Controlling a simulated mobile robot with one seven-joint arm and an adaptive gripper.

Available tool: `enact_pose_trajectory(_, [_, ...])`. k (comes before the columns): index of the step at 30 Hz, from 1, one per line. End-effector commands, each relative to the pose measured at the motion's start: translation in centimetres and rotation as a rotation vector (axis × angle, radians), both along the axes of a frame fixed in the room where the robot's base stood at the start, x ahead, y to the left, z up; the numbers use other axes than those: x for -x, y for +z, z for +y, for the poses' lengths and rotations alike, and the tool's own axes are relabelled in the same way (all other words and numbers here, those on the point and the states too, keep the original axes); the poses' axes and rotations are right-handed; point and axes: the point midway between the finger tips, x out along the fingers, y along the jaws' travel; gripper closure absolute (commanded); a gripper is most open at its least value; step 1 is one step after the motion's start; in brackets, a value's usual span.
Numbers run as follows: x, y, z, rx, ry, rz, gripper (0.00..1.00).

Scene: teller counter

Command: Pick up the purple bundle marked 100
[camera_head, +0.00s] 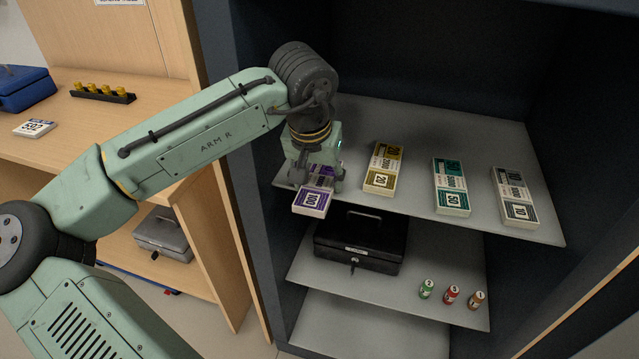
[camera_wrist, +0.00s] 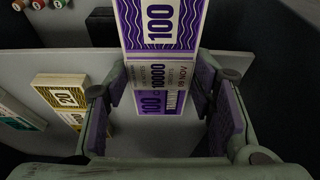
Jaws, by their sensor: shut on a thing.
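The purple and white bundle (camera_head: 311,202) marked 100 is at the left end of the upper shelf. Its near end reaches out past the shelf's front edge. My gripper (camera_head: 318,182) is over its far part from above and is shut on it, hiding much of that part. In the wrist view the bundle (camera_wrist: 160,25) runs from the top edge to between the two fingers of my gripper (camera_wrist: 165,103). I cannot tell whether it is clear of the shelf.
A yellow bundle (camera_head: 384,168), a teal bundle (camera_head: 451,187) and a grey bundle (camera_head: 515,198) lie to the right on the upper shelf (camera_head: 410,205). A black cash box (camera_head: 358,242) and three small coloured rolls (camera_head: 451,295) are below. The cabinet's side wall is close at left.

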Motion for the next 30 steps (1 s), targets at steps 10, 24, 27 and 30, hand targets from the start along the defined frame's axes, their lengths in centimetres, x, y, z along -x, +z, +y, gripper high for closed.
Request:
enact_pose_trajectory(10, [0.0, 0.0, 0.0, 0.0, 0.0, 0.0, 0.8])
enact_pose_trajectory(24, [-0.1, 1.6, 0.0, 0.001, 0.001, -0.002, 0.8])
enact_pose_trajectory(27, [-0.1, 3.0, -0.1, 0.001, 0.0, -0.002, 0.8])
enact_pose_trajectory(30, [1.3, 3.4, 0.5, 0.001, 0.0, -0.001, 0.8])
